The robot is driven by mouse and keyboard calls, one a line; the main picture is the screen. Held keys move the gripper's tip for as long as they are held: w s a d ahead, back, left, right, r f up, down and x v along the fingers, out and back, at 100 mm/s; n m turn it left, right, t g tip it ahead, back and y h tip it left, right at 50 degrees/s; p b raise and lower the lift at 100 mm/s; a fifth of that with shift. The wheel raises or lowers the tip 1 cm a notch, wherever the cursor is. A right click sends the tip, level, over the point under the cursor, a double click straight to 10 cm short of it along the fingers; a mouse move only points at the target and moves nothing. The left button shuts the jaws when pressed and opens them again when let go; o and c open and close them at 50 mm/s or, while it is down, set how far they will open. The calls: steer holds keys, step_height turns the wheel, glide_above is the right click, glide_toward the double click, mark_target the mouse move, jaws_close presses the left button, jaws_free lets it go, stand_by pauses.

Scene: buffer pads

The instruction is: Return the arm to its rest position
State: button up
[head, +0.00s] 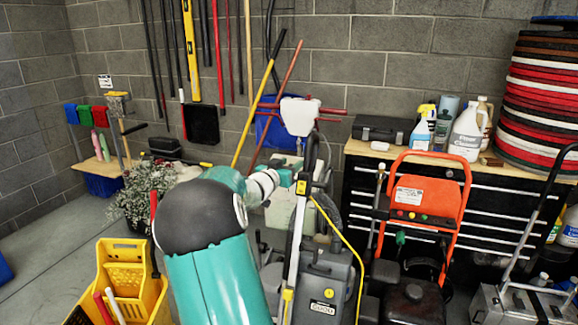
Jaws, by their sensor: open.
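My arm (215,280) rises from the bottom of the head view, left of the middle. It has a teal link, a large dark grey joint (200,215) and a shorter teal part bending away to the right. White rings (263,186) show at its far end, in front of the cleaning machines. I cannot make out gripper fingers beyond them, so whether anything is held does not show. A tall stack of red, black and white buffer pads (540,95) stands at the right on a workbench.
A yellow mop bucket (125,285) stands close left of my arm, with a leafy plant (145,195) behind it. A grey floor machine (322,285) and an orange-framed machine (425,200) stand to the right. The workbench top (375,150) holds bottles and a black case (383,129).

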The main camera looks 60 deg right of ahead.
stand_by(0.3)
steer(key=w+a+r+n+t+y, duration=0.2)
steer(key=w+a+n+t+y, duration=0.2)
steer(key=w+a+t, duration=0.7)
steer(key=w+a+n+t+y, duration=0.1)
steer(key=w+a+n+y, duration=0.2)
steer(key=a, duration=0.9)
steer(key=w+a+n+y, duration=0.15)
steer(key=a+y, duration=0.35)
steer(key=a, duration=0.7)
steer(key=s+a+f+n+g+y, duration=0.1)
steer(key=s+a+n+y, duration=0.3)
steer(key=a, duration=0.6)
steer(key=s+a+f+n+g+y, duration=0.1)
steer(key=s+a+n+y, duration=0.1)
steer(key=s+a, duration=0.65)
steer(key=s+a+f+n+g, duration=0.3)
steer(key=s+a+f, duration=0.1)
steer(key=s+a, duration=0.6)
steer(key=shift+s+f+g, duration=0.35)
steer(key=shift+s+g, duration=0.05)
steer(key=shift+s, duration=0.1)
